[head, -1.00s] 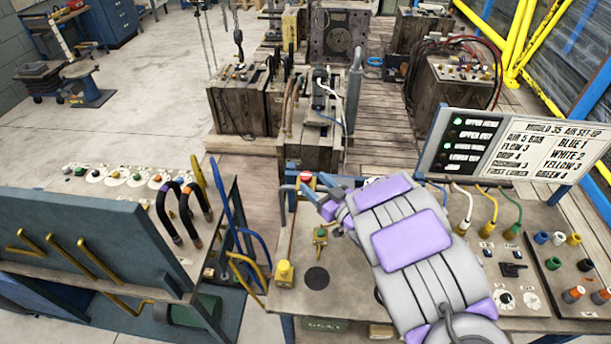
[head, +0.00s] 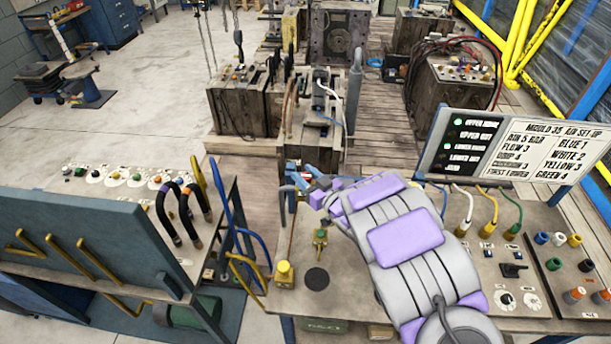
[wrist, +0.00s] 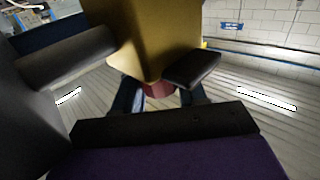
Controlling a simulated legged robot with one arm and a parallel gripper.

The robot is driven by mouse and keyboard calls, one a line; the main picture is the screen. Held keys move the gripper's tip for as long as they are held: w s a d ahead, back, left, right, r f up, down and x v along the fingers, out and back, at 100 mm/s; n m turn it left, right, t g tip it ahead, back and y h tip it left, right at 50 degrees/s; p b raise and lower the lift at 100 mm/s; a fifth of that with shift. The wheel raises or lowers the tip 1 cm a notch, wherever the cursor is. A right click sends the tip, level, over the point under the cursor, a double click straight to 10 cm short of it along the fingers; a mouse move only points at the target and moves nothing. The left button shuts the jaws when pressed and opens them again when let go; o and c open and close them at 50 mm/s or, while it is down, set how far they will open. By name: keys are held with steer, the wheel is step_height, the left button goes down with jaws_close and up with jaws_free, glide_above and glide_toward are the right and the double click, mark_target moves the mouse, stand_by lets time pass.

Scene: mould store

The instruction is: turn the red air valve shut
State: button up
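In the wrist view a dark red round part (wrist: 159,90), which looks like the valve, shows below a brass-coloured body. My gripper's blue fingers (wrist: 158,98) stand apart on either side of this red part. Whether they touch it is not clear.
A grey pipe stub stands close left of my gripper. The sign board (head: 515,145) and hoses stand right of my arm.

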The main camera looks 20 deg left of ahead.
steer(key=c, duration=0.4)
steer(key=shift+c, duration=0.2)
